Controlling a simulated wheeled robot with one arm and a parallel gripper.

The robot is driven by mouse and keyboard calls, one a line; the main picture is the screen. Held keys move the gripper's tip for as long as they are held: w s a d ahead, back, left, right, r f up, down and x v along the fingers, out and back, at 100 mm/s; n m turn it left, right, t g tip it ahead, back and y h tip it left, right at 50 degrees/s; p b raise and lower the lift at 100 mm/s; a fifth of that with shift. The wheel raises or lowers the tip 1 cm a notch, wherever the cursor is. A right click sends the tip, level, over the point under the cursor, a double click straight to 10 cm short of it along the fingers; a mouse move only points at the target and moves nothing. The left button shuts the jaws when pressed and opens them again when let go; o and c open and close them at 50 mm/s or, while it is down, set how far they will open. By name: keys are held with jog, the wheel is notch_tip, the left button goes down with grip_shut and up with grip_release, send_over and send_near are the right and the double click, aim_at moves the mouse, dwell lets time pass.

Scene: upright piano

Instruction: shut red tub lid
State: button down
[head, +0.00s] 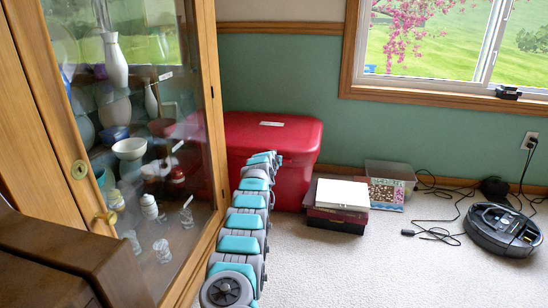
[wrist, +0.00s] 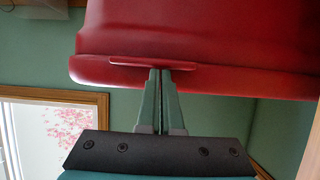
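The red tub (head: 293,180) stands on the carpet against the green wall, right of the glass cabinet. Its red lid (head: 270,130) lies over the top with a small pale label; I cannot tell whether it is fully seated. My arm reaches to the tub's front, where my gripper (head: 277,158) is small and partly hidden by the arm. In the wrist view my gripper's fingers (wrist: 160,72) are together, with their tips at a thin red lip (wrist: 125,62) on the red surface. No object shows between them.
A glass-door cabinet (head: 150,230) stands close on the left. Stacked boxes (head: 338,205) and a clear bin (head: 390,178) sit right of the tub. A robot vacuum (head: 503,230) and cables lie farther right. Carpet in front is clear.

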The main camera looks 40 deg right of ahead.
jog(key=p+v, duration=0.1)
jog(key=v, duration=0.5)
jog(key=shift+s+r, duration=0.15)
jog(key=shift+r, duration=0.25)
jog(key=shift+a, duration=0.1)
